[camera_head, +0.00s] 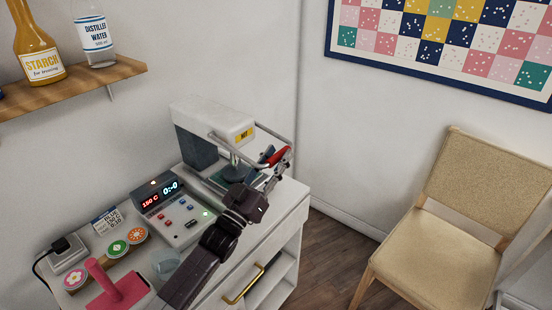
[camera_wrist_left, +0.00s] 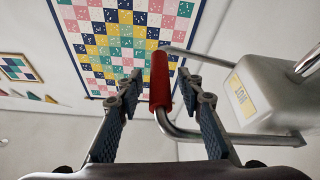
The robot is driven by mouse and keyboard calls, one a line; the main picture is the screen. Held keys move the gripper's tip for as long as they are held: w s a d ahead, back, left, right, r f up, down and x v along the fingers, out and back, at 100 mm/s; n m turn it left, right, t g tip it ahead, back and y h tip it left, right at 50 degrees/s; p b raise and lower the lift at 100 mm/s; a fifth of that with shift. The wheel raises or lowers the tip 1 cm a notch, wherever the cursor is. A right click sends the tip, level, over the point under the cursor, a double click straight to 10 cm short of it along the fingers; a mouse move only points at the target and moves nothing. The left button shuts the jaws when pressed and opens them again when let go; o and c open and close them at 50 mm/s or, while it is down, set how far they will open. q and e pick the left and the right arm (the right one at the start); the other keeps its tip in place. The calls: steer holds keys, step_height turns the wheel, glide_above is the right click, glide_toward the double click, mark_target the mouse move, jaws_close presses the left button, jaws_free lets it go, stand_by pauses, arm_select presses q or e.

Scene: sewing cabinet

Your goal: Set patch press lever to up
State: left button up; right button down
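The patch press (camera_head: 205,130) stands at the back of the cabinet, with a white head over a dark column. Its lever (camera_head: 272,133) is a bent metal bar reaching forward from the head, roughly at head height, with a red grip (camera_head: 278,157) across its end. My left gripper (camera_head: 272,160) is at this grip. In the left wrist view, the red grip (camera_wrist_left: 160,80) lies between the fingers of my left gripper (camera_wrist_left: 159,82), with a visible gap on each side. The fingers are open; contact is not visible. My right gripper is not in view.
A control box (camera_head: 185,215) with lit displays stands left of my left arm. Round patches (camera_head: 118,248), a pink-handled tool (camera_head: 115,290) and a glass cup (camera_head: 166,263) crowd the front left. A chair (camera_head: 435,240) stands right, with open floor (camera_head: 335,250) between.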

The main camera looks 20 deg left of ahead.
arm_select(q)
steer(key=shift+c, duration=0.3)
jaws_close()
